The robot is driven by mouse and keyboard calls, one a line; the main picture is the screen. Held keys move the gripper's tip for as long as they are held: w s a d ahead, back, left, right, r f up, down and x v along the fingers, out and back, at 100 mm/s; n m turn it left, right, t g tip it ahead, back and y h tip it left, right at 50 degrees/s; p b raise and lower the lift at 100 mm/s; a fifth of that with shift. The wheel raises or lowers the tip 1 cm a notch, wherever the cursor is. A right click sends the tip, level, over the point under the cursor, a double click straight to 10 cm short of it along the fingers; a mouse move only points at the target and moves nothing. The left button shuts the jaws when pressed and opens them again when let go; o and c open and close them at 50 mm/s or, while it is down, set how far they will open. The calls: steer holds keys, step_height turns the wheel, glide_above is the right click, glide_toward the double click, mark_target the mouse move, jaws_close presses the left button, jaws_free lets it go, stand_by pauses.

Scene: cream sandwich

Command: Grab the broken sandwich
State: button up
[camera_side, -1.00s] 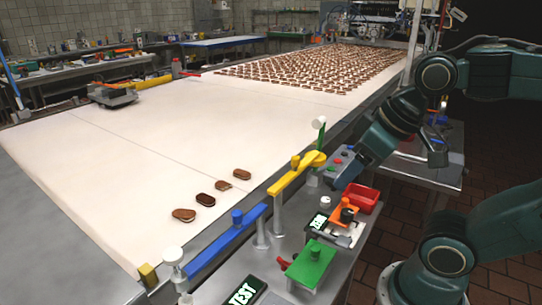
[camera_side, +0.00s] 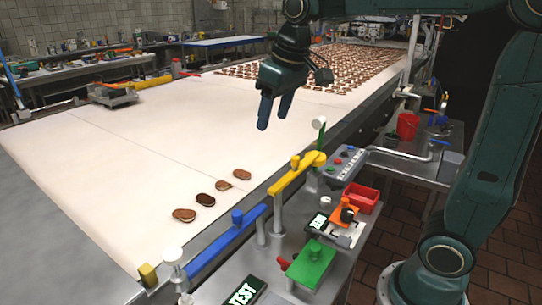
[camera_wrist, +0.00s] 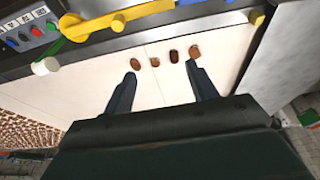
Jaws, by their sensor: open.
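Several brown cream sandwiches lie in a short row on the near part of the white belt. The third from the left in the side view looks smaller and uneven, like a broken sandwich (camera_side: 223,186); it also shows in the wrist view (camera_wrist: 155,62), second from the left. Beside it are a dark whole sandwich (camera_side: 205,199), another whole one (camera_side: 184,215) and one farther up (camera_side: 242,174). My gripper (camera_side: 274,120) is open and empty, high above the belt, beyond the row and to its right. Its two fingers also show in the wrist view (camera_wrist: 160,72).
Many sandwiches (camera_side: 320,75) cover the far belt. Along the belt's right edge stand a blue bar (camera_side: 225,240), a yellow bar (camera_side: 292,178) and a white-topped post (camera_side: 319,122). The belt (camera_side: 150,150) around the row is clear.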

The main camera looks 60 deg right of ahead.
steer(key=w+d+f+g, duration=0.1)
steer(key=w+d+f, duration=0.1)
steer(key=w+f, duration=0.2)
steer(key=w+d+f+g, duration=0.1)
steer(key=w+f, duration=0.4)
steer(key=w, duration=0.6)
steer(key=w+d+f+g, duration=0.1)
steer(key=w+d+f, duration=0.1)
steer(key=w+f, duration=0.2)
steer(key=w, duration=0.3)
steer(key=shift+w+d+f, duration=0.3)
steer(key=shift+w+f, duration=0.05)
steer(key=shift+f, duration=0.05)
glide_above(222, 184)
steer(key=shift+f, duration=4.3)
steer(key=shift+f, duration=0.1)
steer(key=shift+d+f, duration=0.1)
steer(key=shift+f, duration=2.35)
steer(key=shift+c, duration=0.5)
